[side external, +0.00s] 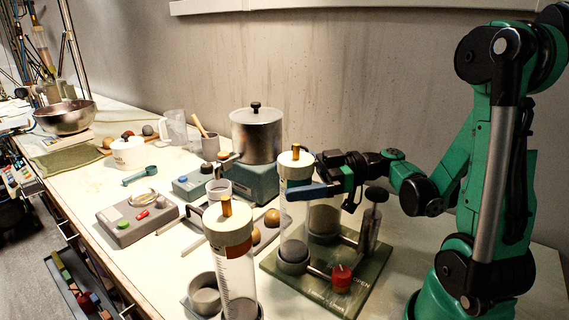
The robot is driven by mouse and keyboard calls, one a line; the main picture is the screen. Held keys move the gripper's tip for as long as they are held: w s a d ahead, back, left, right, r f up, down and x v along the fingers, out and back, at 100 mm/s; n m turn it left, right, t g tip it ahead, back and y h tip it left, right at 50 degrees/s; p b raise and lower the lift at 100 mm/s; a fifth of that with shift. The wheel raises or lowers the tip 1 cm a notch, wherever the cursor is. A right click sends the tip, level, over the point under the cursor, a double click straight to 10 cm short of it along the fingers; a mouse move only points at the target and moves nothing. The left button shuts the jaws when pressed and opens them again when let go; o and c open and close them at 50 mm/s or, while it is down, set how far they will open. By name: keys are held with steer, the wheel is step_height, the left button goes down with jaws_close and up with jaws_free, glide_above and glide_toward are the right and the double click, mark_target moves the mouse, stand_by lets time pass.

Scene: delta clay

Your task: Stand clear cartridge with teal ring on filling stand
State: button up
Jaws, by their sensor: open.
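A clear cartridge (238,285) with a white cap and brown label stands upright at the front. A second clear, white-capped cartridge (292,212) stands behind it, partly covered by my gripper. I cannot make out a teal ring on either. A green-based stand (345,290) holds a grey cup (293,259), a clear cylinder with grey contents (323,218), a metal plunger post (371,222) and a red knob (341,277). It may be the filling stand. My gripper (312,190) is open, reaching left at the second cartridge's upper body, above the green base. Contact is unclear.
A grey control box (137,219) lies left of the cartridges. A metal pot (256,135) sits on a teal appliance behind. A white lidded pot (129,152), clear jug (173,128) and steel bowl (65,118) stand farther left. The table's front-left edge has drawers below.

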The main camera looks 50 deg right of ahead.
mark_target(296, 144)
steer(key=shift+r, duration=0.1)
step_height(296, 144, up, 20)
stand_by(0.9)
steer(key=shift+f, duration=0.2)
step_height(296, 144, down, 17)
steer(key=shift+f, duration=0.1)
stand_by(0.9)
stand_by(0.3)
steer(key=shift+f, duration=1.35)
steer(key=shift+r, duration=2.4)
